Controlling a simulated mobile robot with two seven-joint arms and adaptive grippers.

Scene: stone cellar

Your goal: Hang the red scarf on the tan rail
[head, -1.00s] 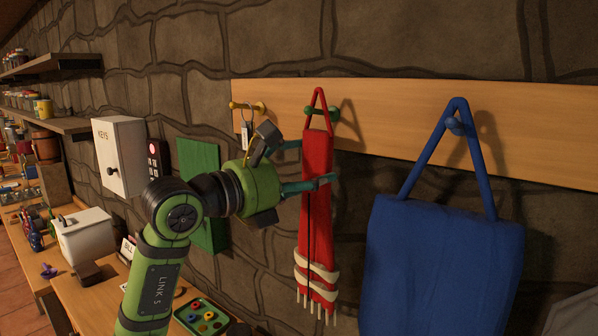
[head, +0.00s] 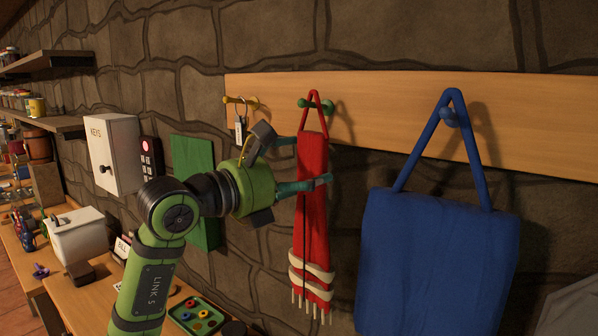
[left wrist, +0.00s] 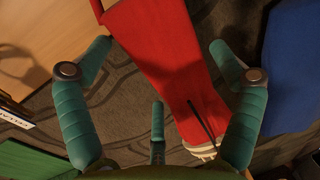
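The red scarf (head: 313,190) hangs straight down against the wall, with pale bands and a fringe at its lower end. Its top loop is around the green peg (head: 328,105) on the tan rail (head: 385,110). My left gripper (head: 316,161) is at the scarf's upper part, its teal fingers spread. One finger crosses in front of the scarf; another ends at its left edge, its tip partly hidden. In the left wrist view, the scarf (left wrist: 160,55) lies between the wide-apart fingers of the gripper (left wrist: 158,48), with gaps beside it. My right gripper is not in view.
A blue bag (head: 435,260) hangs from a blue peg close to the right. Keys (head: 240,129) hang on a yellow peg at the left. A green board (head: 190,160) and a white key box (head: 115,155) are on the wall behind my left arm.

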